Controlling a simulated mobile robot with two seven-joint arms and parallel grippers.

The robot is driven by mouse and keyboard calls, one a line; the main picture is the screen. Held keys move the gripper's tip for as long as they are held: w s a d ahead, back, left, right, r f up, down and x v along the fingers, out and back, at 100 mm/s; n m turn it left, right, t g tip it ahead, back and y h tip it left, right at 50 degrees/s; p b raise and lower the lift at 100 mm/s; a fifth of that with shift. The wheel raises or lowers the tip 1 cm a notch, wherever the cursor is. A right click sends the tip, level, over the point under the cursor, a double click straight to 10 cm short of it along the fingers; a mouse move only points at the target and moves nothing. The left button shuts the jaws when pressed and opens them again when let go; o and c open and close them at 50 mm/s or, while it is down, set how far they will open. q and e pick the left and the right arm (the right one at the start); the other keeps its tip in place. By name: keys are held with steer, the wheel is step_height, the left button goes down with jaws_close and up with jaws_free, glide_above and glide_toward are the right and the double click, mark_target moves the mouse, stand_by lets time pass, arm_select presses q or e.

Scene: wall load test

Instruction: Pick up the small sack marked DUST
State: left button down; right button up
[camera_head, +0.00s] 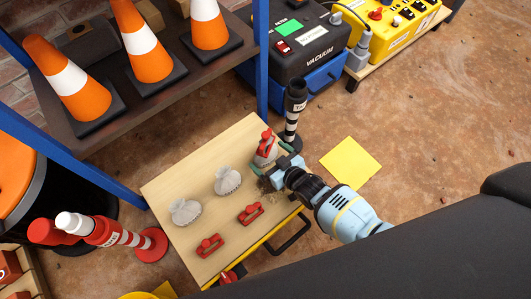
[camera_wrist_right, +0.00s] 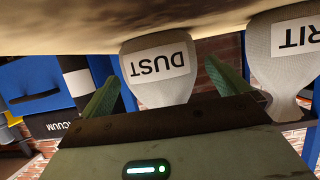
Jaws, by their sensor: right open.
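The small sack marked DUST (camera_wrist_right: 155,77) is pale grey with a white label. In the right wrist view it appears upside down, between the two green fingers. In the head view this appears to be the grey sack (camera_head: 263,157) at the table's far right corner, with red on it or right behind it. My right gripper (camera_head: 271,159) is open around the sack at the table edge; whether a finger touches it I cannot tell. It also shows in the right wrist view (camera_wrist_right: 168,92). My left gripper is not in view.
A second sack (camera_wrist_right: 290,50), its label ending in RIT, is close beside the right finger. Two grey sacks (camera_head: 228,181) (camera_head: 185,211) and red handle-shaped pieces (camera_head: 250,214) share the wooden table (camera_head: 170,187). A striped post (camera_head: 292,112) stands behind the gripper. Shelf with cones (camera_head: 145,45) at left.

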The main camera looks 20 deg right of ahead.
steer(key=c, duration=1.2)
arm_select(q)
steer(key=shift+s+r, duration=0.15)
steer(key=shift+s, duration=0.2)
arm_select(e)
steer(key=shift+r, duration=0.1)
steer(key=shift+c, duration=0.4)
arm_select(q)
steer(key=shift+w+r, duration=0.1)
arm_select(e)
steer(key=shift+r, duration=0.1)
steer(key=shift+r+p, duration=0.3)
steer(key=shift+p, duration=0.05)
step_height(320, 180, up, 3)
steer(key=shift+r+p, duration=0.2)
steer(key=shift+p, duration=0.95)
arm_select(q)
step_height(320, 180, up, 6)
steer(key=p, duration=0.3)
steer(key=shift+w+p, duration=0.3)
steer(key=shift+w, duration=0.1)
arm_select(e)
steer(key=s+d, duration=0.9)
steer(key=d, duration=0.3)
steer(key=shift+s+d+r, duration=0.3)
steer(key=shift+d+r, duration=0.1)
